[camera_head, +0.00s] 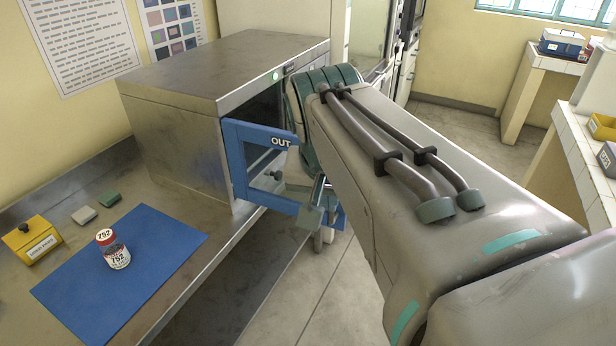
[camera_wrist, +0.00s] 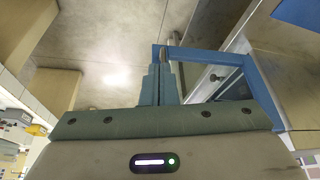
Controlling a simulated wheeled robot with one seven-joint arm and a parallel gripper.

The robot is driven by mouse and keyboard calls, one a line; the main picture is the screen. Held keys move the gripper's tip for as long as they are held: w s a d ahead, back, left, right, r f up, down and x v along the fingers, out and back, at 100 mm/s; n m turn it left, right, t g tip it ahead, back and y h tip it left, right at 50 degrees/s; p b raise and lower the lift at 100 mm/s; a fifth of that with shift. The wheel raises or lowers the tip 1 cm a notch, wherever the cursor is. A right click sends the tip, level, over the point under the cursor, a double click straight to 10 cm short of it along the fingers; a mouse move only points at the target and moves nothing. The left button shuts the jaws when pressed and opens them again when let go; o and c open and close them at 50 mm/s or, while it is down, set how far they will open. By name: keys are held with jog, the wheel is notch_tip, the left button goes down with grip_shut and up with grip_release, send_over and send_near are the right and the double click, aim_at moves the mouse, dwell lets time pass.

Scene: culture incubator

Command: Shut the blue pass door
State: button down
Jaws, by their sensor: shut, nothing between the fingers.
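The blue pass door (camera_head: 236,165) is a blue frame marked OUT on the front of the metal incubator box (camera_head: 185,150). It stands swung open, sticking out from the box; its right part is hidden behind my arm. In the wrist view the blue frame (camera_wrist: 265,95) lies right of my fingers, its upper bar reaching close to the fingertips. A dark knob (camera_wrist: 214,78) shows inside the frame. My gripper (camera_head: 314,208) is shut and empty, low beside the door's outer end. Its fingers also show in the wrist view (camera_wrist: 163,62). I cannot tell whether they touch the door.
A yellow box (camera_head: 32,240) and two small blocks lie to the left. A white-tiled counter (camera_head: 590,165) stands at right. Open floor (camera_head: 320,290) lies in front of the bench.

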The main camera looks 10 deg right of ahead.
jog(key=w+d+f, duration=0.2)
jog(key=w+f, duration=0.5)
jog(key=f, duration=0.2)
jog(key=shift+w+d+p, duration=0.15)
jog(key=shift+w+p, duration=0.2)
jog(key=shift+p, duration=0.1)
jog(key=shift+f, duration=0.1)
